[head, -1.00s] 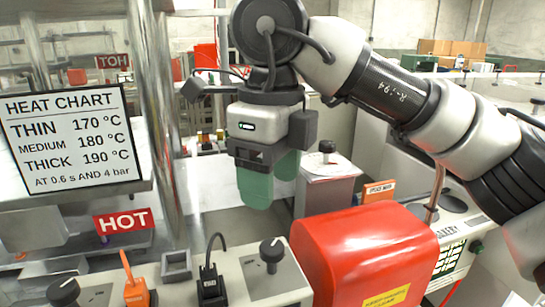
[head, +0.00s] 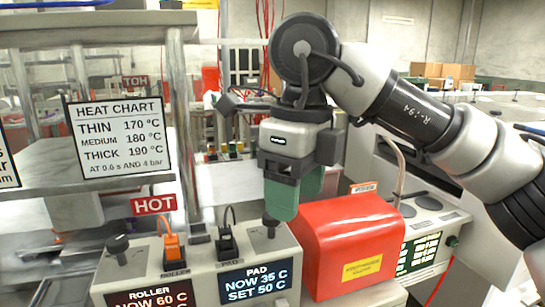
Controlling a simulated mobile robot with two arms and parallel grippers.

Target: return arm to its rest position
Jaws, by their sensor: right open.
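My right arm comes in from the right edge, and its grey and black wrist hangs down in the upper middle of the head view. My right gripper (head: 290,207) points downward with green fingers and holds nothing that I can see. It is open, though the fingers overlap from this angle and the gap is hard to see. The fingertips appear just left of the red box (head: 345,232) and above the back of the grey control panel (head: 205,290). I cannot tell the exact gap to either. My left gripper is out of view.
The panel carries black knobs (head: 119,249), an orange plug (head: 172,246), a black plug (head: 226,242) and lit displays (head: 255,283). A HEAT CHART sign (head: 118,146) and red HOT sign (head: 154,204) hang at the left by a metal post (head: 183,130).

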